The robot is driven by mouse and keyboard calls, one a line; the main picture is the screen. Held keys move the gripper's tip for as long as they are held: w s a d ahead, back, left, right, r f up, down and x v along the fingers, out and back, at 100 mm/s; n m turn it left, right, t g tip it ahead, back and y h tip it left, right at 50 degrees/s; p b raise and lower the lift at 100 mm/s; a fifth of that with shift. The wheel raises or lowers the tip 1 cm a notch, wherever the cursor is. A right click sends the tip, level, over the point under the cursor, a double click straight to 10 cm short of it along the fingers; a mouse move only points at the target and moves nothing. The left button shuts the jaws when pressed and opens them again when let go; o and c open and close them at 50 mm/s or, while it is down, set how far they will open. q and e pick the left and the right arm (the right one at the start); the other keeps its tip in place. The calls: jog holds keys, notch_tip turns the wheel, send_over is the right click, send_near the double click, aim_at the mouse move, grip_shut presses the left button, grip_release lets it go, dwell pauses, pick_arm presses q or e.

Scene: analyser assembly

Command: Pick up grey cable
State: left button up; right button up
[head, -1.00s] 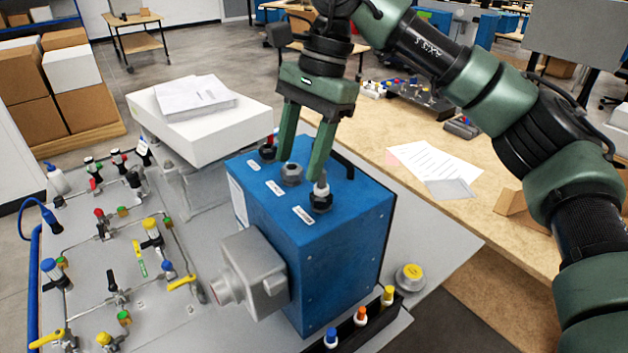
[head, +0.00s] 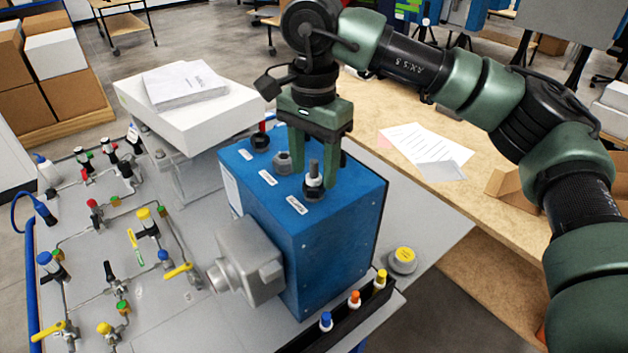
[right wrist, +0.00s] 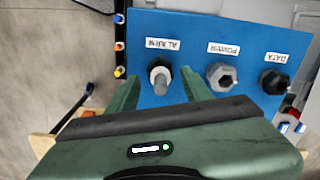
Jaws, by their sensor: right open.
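A grey cable plug (head: 314,168) with a white collar stands upright in the black socket marked ALARM on the blue box (head: 340,235). In the right wrist view the grey plug (right wrist: 160,78) lies between the fingertips. My right gripper (head: 314,180) is open and points down, with one finger on each side of the plug. I see no clear contact between fingers and plug. The gripper shows at the bottom of the right wrist view (right wrist: 160,88). My left gripper is not in view.
The grey POWER socket (head: 282,162) and black DATA socket (head: 260,142) are close by on the box top. A black rack (head: 340,322) holds blue, orange and yellow plugs. A panel of valves and pipes (head: 140,310) lies left. A white box with papers (head: 190,115) stands behind.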

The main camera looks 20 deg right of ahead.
grip_shut()
jog(key=shift+r, duration=0.15)
notch_tip(320, 180, up, 6)
jog(key=shift+f+b, duration=0.15)
jog(key=shift+b, duration=0.6)
notch_tip(320, 180, up, 21)
jog(key=p, duration=1.1)
jog(key=shift+f, duration=0.15)
